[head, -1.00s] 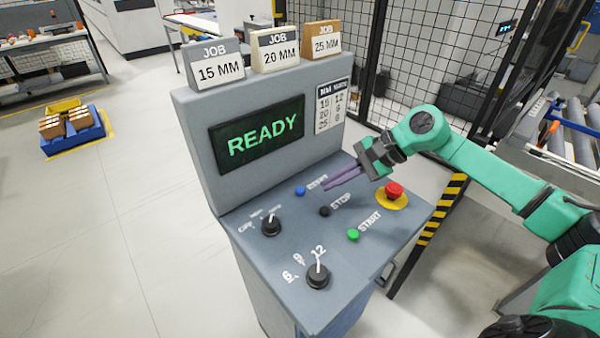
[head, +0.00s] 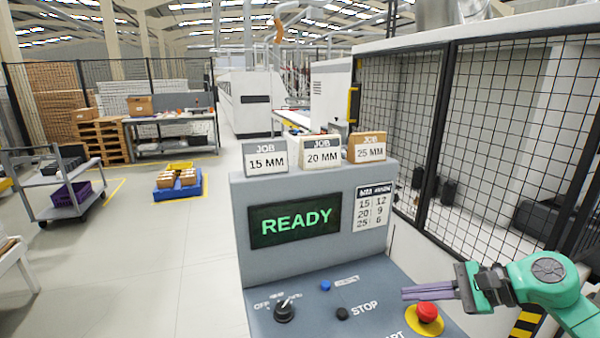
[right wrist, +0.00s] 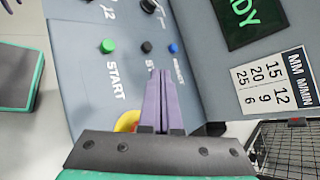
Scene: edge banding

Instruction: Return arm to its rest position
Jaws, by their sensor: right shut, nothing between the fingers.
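My right gripper (head: 428,293) is at the right of the head view, its green arm coming in from the lower right. Its long purple fingers are shut together with nothing between them.
The console screen (head: 295,222) reads READY. Job cards (head: 322,153) for 15, 20 and 25 mm stand on top. A mesh fence (head: 500,130) stands behind at right. A blue pallet (head: 178,187) with boxes and a grey cart (head: 65,190) stand at left. Open floor lies left of the console.

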